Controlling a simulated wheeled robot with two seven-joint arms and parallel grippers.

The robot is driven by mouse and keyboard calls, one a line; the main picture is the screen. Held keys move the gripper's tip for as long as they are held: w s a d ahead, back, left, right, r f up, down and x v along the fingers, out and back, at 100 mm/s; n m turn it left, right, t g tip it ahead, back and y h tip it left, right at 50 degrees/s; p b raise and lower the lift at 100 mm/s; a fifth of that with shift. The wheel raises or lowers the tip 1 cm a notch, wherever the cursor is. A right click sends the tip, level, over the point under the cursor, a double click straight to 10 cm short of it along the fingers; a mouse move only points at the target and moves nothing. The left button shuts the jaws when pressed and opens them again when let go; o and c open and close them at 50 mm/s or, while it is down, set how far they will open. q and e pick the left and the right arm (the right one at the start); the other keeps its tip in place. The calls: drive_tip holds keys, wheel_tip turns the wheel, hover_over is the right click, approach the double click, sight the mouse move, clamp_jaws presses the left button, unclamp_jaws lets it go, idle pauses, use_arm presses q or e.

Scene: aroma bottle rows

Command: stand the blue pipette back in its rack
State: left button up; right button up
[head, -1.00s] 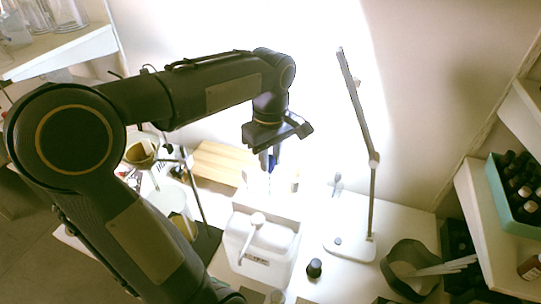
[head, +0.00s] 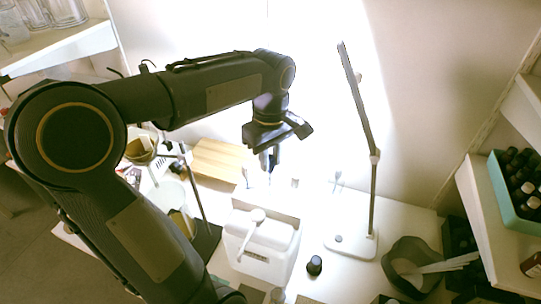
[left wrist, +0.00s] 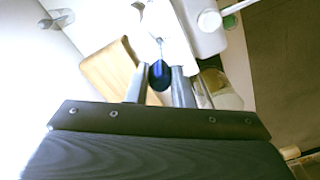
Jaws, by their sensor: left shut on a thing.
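My left gripper (head: 269,163) points down above the white area behind the white box. It is shut on the blue pipette; its rounded dark blue end (left wrist: 160,75) shows between the two fingers in the left wrist view. In the head view the fingers mostly hide the pipette. Its lower part is lost in glare, so I cannot tell whether it touches the rack. The rack is washed out below the gripper and its outline is not clear. My right gripper is not in view.
The white box (head: 262,250) with a lever on its lid stands just in front of the gripper. A lamp (head: 372,200) stands to the right. A wooden board (head: 215,160) lies at left. A dark-capped bottle (head: 314,266) and a dark bin (head: 408,262) stand front right.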

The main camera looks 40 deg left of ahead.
use_arm(q)
drive_tip(key=shift+f+b, duration=0.45)
drive_tip(key=shift+f, duration=0.65)
drive_tip(key=shift+f+b, duration=0.85)
drive_tip(key=shift+b, duration=0.05)
drive_tip(key=o, duration=0.7)
drive_tip(key=shift+r+p, duration=2.2)
drive_tip(key=shift+r, duration=0.3)
